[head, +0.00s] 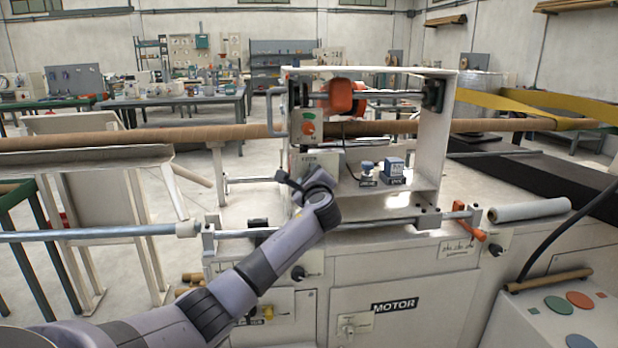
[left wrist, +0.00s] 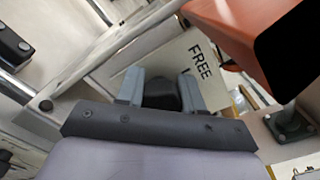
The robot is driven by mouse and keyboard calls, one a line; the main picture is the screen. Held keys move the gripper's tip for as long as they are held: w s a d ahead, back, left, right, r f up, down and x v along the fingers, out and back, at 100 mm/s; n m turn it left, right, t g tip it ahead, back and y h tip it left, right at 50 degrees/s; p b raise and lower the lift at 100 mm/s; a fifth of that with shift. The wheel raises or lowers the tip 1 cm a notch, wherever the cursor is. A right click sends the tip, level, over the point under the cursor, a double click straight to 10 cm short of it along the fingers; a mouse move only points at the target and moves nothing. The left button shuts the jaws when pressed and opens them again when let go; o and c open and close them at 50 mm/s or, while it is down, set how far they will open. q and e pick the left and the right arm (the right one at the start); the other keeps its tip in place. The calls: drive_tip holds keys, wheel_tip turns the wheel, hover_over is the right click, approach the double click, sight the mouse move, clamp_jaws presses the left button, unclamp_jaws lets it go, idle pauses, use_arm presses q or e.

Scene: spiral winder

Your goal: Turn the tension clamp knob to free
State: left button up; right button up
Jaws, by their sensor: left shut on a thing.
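My left gripper (head: 291,184) reaches the front of the white winder frame, below the panel with an orange knob. In the left wrist view its two grey fingers (left wrist: 160,92) are shut on a black knob (left wrist: 162,96), one finger on each side. A white plate with the word FREE (left wrist: 203,62) lies just beyond the knob. The knob's pointer cannot be made out. In the head view the knob is hidden by my left gripper and wrist. My right gripper is not in view.
A large orange part (left wrist: 255,35) is close to my left gripper at the upper right of the wrist view. A long brown tube (head: 130,137) crosses through the machine. A steel rod with an orange handle (head: 470,232) runs along the cabinet front. A blue device (head: 395,172) sits on the shelf.

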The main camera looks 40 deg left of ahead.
use_arm(q)
drive_tip(key=n+b, duration=0.1)
drive_tip(key=n, duration=0.2)
drive_tip(key=shift+f, duration=0.15)
drive_tip(key=n+b, duration=0.2)
drive_tip(key=n, duration=0.1)
drive_tip(key=n+b, duration=0.2)
drive_tip(key=n, duration=0.2)
drive_tip(key=shift+f+n+b, duration=0.15)
drive_tip(key=shift+n+b, duration=0.15)
drive_tip(key=shift+b, duration=0.05)
drive_tip(key=n+b, duration=0.3)
drive_tip(key=n, duration=0.2)
drive_tip(key=n+b, duration=0.3)
drive_tip(key=n, duration=0.3)
drive_tip(key=shift+b, duration=0.4)
drive_tip(key=shift+n, duration=0.8)
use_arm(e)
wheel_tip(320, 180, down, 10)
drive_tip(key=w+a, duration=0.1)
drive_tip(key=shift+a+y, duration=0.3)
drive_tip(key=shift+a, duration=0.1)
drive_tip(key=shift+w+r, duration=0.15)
